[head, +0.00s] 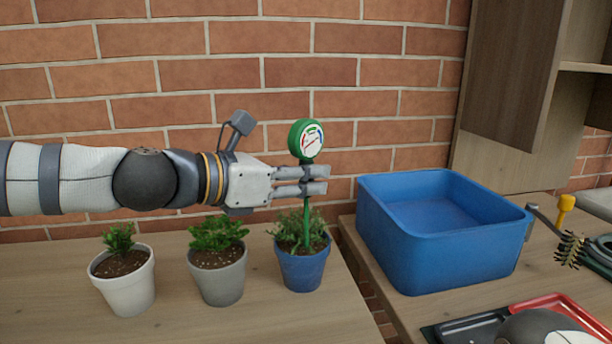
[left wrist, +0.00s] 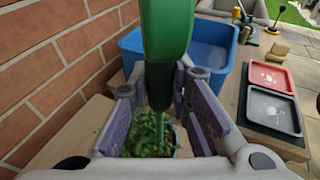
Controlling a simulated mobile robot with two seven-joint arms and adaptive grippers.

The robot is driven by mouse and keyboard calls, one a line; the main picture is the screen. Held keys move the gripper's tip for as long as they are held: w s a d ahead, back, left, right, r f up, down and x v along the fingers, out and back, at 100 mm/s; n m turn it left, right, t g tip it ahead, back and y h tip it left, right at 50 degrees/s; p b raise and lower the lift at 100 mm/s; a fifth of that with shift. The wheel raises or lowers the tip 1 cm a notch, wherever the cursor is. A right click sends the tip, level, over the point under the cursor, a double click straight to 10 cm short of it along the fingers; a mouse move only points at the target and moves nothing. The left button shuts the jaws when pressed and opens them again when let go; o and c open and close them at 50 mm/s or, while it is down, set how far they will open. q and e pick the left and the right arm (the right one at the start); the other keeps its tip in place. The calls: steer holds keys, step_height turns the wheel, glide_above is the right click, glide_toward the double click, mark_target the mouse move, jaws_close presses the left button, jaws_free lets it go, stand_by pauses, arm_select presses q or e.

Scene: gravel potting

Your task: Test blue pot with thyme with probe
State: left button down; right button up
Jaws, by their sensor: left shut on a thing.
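The green probe (head: 306,141) has a round dial with a white face and a coloured scale. My left gripper (head: 318,180) is shut on the probe just below the dial and holds it upright. The probe's green stem runs down into the plant in the blue pot (head: 302,271); its tip is hidden by the thyme (head: 290,231). In the left wrist view the back of the probe (left wrist: 166,35) fills the top middle, and the thyme (left wrist: 148,135) shows below between the fingers. My right gripper is not in view.
A white pot (head: 124,286) and a grey pot (head: 218,278), both planted, stand left of the blue pot. A big blue tub (head: 440,255) stands to the right, across a gap between tables. Black and red trays (head: 455,331) lie in front of it. A brick wall is behind.

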arm_select(q)
steer(key=shift+f, duration=0.1)
steer(key=shift+f+b, duration=1.15)
steer(key=shift+f, duration=1.15)
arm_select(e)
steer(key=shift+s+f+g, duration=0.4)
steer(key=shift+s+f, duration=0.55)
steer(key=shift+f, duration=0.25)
arm_select(q)
steer(key=shift+r, duration=0.15)
stand_by(0.9)
